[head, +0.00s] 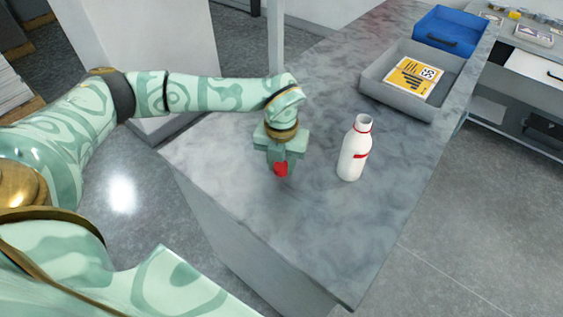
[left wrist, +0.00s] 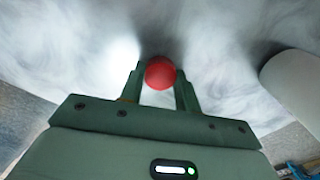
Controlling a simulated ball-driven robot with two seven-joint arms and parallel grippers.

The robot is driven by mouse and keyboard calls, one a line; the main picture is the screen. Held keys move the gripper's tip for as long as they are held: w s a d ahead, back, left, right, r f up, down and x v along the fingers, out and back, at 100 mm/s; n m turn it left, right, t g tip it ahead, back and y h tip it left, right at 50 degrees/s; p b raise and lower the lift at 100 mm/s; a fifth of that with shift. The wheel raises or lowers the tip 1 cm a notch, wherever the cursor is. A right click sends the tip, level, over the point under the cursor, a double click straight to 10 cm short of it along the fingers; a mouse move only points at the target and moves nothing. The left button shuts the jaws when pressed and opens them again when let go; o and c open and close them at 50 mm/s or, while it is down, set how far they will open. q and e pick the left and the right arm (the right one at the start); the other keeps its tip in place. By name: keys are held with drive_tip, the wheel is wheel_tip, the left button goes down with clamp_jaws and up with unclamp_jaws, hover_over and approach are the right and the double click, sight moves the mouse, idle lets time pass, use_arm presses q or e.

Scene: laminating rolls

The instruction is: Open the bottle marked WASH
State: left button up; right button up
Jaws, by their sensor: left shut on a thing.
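The white bottle (head: 354,150) stands upright on the grey marbled counter, with a red band at its neck and a red mark on its side. Its mouth is uncapped; any lettering is too small to read. My left gripper (head: 280,163) is shut on a red cap (head: 281,169), to the left of the bottle and apart from it. The red cap (left wrist: 160,73) also shows between the two fingers in the left wrist view, where part of the white bottle (left wrist: 296,88) is at the right edge. My right gripper is not in view.
A grey tray (head: 385,101) holding a yellow and white printed card (head: 412,77) lies at the back of the counter (head: 310,235). A blue bin (head: 452,27) is behind it. The counter's front part is clear.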

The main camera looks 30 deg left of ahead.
sight(281, 166)
use_arm(q)
drive_tip(key=shift+f, duration=0.1)
drive_tip(key=o, duration=1.1)
drive_tip(key=shift+c, duration=0.2)
wheel_tip(281, 166, up, 12)
drive_tip(key=p, duration=0.2)
drive_tip(key=shift+r, duration=0.2)
